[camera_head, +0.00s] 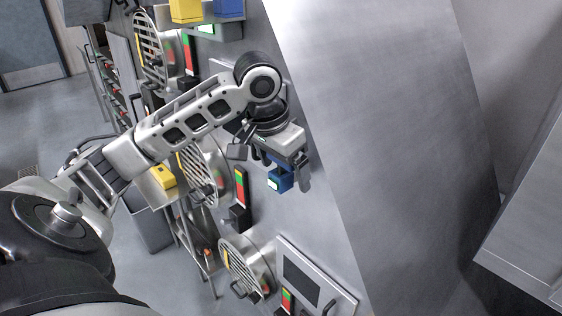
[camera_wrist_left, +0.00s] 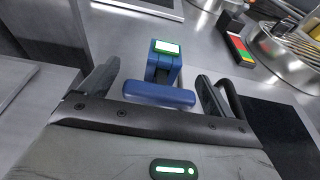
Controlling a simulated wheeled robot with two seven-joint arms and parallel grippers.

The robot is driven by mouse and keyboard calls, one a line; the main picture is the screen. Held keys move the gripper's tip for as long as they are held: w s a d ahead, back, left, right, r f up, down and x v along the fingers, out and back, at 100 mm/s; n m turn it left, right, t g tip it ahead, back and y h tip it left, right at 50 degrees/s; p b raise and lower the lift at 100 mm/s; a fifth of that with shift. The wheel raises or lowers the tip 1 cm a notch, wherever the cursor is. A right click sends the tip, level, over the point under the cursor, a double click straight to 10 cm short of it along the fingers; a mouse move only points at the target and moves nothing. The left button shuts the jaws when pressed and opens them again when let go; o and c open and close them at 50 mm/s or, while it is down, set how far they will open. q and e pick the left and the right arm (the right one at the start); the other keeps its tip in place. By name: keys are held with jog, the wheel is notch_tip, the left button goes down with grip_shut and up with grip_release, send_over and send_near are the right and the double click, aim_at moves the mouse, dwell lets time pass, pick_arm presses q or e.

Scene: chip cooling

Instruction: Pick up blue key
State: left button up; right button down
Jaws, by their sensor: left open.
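The blue key (camera_head: 280,181) is a small blue block with a pale lit face, at the grey metal panel in the head view. In the left wrist view the blue key (camera_wrist_left: 164,66) stands straight ahead, with a rounded blue crossbar nearest me. My left gripper (camera_head: 281,168) is at the blue key, its fingers pointing toward it. In the left wrist view my left gripper (camera_wrist_left: 157,84) is open, one finger on each side of the crossbar, with gaps visible. My right gripper is not in view.
A yellow block (camera_head: 186,10) and another blue block (camera_head: 229,8) sit at the top. Another yellow block (camera_head: 163,177) is left of the panel. Round metal grilles (camera_head: 245,268) and red-green indicators (camera_head: 240,187) stand nearby. The broad metal surface (camera_head: 370,110) to the right is clear.

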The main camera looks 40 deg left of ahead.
pick_arm(q)
jog(key=c, duration=1.1)
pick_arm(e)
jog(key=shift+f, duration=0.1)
pick_arm(q)
jog(key=shift+r, duration=0.1)
jog(key=shift+r, duration=0.55)
jog(key=shift+s+a+r+b, duration=0.55)
jog(key=shift+s+a+r, duration=0.5)
jog(key=shift+s+r, duration=1.35)
jog(key=shift+s+a+r+b, duration=0.8)
jog(key=shift+s+r, duration=1)
jog(key=shift+r, duration=1.25)
jog(key=shift+s+a+r+b, duration=0.35)
jog(key=shift+s+a+r, duration=0.9)
jog(key=shift+s+r, duration=1.15)
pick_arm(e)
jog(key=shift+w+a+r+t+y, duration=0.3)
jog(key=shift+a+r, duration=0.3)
pick_arm(q)
jog(key=shift+w+r, duration=0.25)
jog(key=shift+w, duration=0.05)
